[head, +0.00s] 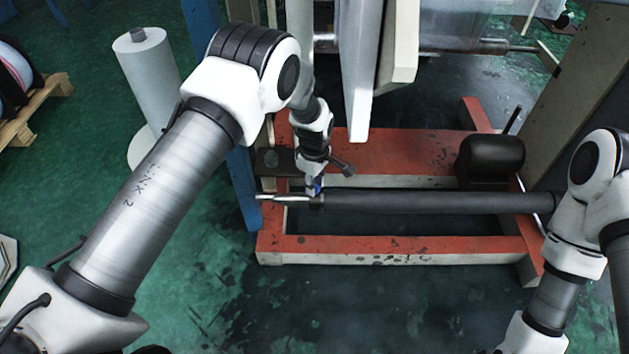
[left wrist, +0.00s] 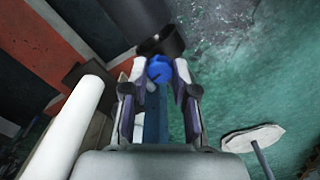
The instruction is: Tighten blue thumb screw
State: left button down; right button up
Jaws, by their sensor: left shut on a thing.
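The blue thumb screw (left wrist: 160,69) shows as a round blue knob in the left wrist view, at the end of a dark cylinder (left wrist: 162,40). My left gripper (left wrist: 161,76) is shut on the knob, with one finger on each side of it. In the head view my left gripper (head: 314,185) is small and points down at the left end of the long dark roller (head: 430,202). Only a speck of blue shows there, and the fingers partly hide it. My right arm shows at the right edge, but its gripper is out of view.
The roller lies across a red and white floor frame (head: 400,250). A dark motor-like housing (head: 490,158) stands behind its right part. A white film roll (head: 148,65) stands upright at the back left. Green floor is clear in front of the frame.

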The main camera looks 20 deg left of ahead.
pick_arm(q)
jog(key=m+p, duration=0.1)
jog(key=m, duration=0.4)
dwell(0.5)
jog(key=c, duration=0.9)
grip_release()
notch_tip(320, 180, up, 12)
